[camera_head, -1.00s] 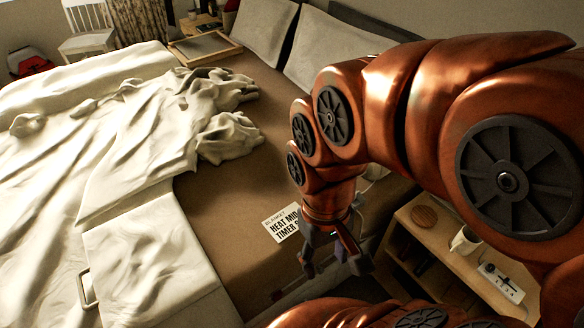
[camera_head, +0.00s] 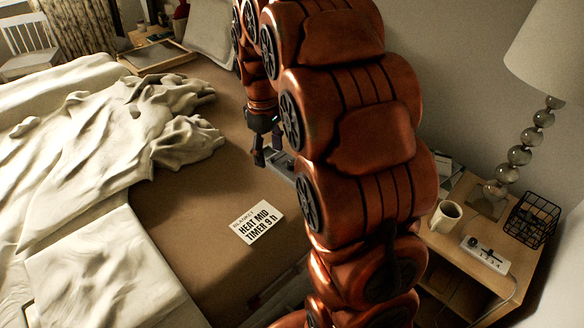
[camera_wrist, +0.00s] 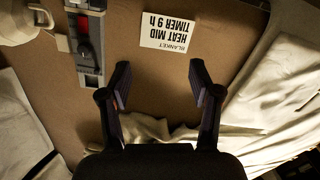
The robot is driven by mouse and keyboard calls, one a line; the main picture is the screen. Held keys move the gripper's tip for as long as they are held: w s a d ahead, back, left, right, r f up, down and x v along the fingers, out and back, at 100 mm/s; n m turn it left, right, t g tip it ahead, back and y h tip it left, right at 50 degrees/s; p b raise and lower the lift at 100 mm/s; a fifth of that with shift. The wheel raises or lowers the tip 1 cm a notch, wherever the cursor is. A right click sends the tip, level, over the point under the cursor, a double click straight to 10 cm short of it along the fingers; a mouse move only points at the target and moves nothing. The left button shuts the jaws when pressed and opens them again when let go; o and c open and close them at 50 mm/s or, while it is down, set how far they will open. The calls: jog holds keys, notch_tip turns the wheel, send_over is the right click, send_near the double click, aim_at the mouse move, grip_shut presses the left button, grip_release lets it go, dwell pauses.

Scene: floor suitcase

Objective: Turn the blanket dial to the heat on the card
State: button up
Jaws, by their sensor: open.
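The white card (camera_head: 256,222) lies flat on the brown bed sheet and reads BLANKET, HEAT MID, TIMER 9 h. It also shows upside down in the wrist view (camera_wrist: 167,35). A grey control unit (camera_head: 283,167) lies on the bed, partly hidden behind my arm. The wrist view shows it at upper left (camera_wrist: 84,40), with a red part in a dark slot; its dial setting is not readable. My gripper (camera_head: 268,154) is over the bed near this unit. In the wrist view the gripper (camera_wrist: 160,80) is open and empty, with the unit to its left.
A rumpled cream blanket (camera_head: 70,170) covers the bed's left side. A nightstand (camera_head: 450,249) at right holds a mug (camera_head: 446,217), a white strip with controls (camera_head: 485,253), a wire basket (camera_head: 530,220) and a lamp (camera_head: 555,50). A framed tray (camera_head: 160,56) lies at the back.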

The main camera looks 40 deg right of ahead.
jog(key=w+d+f+n+b, duration=0.2)
jog(key=w+d+f+b, duration=0.1)
jog(key=w+d+f, duration=0.5)
jog(key=n+b, duration=0.2)
jog(key=b, duration=0.1)
send_over(292, 163)
jog(key=shift+t, duration=0.4)
jog(key=f, duration=0.8)
jog(key=shift+s+a+f, duration=0.15)
jog(key=shift+s+f, duration=0.05)
jog(key=shift+w+f, duration=0.15)
jog(key=shift+f, duration=3.7)
jog(key=c, duration=1.1)
jog(key=shift+c, duration=0.2)
